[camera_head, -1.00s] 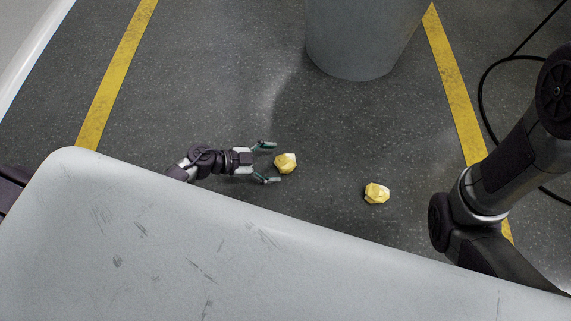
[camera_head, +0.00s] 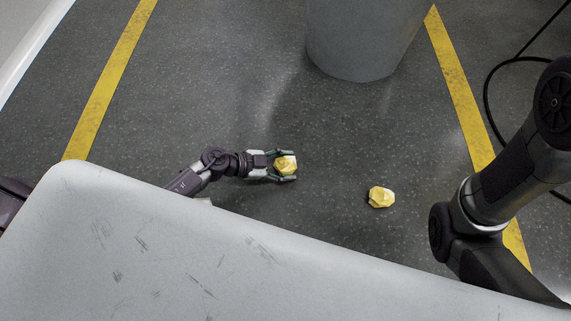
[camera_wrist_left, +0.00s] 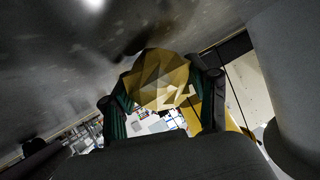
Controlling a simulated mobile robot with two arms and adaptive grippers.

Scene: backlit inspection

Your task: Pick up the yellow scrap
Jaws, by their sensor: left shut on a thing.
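A crumpled yellow scrap (camera_head: 285,165) sits between the fingers of my left gripper (camera_head: 288,165), near the middle of the head view. The gripper is shut on it, one finger on each side. The same scrap fills the middle of the left wrist view (camera_wrist_left: 160,82), with the dark green finger pads beside it. A second yellow scrap (camera_head: 381,197) lies on the floor to the right, apart from the gripper. My right arm shows at the right edge, but its gripper is out of view.
A grey cylindrical bin or post (camera_head: 362,40) stands at the top. Yellow floor lines (camera_head: 110,80) run on the left and right (camera_head: 460,95). A black cable (camera_head: 490,95) lies at the right. A large scuffed pale surface (camera_head: 200,250) covers the foreground. The floor around the scraps is clear.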

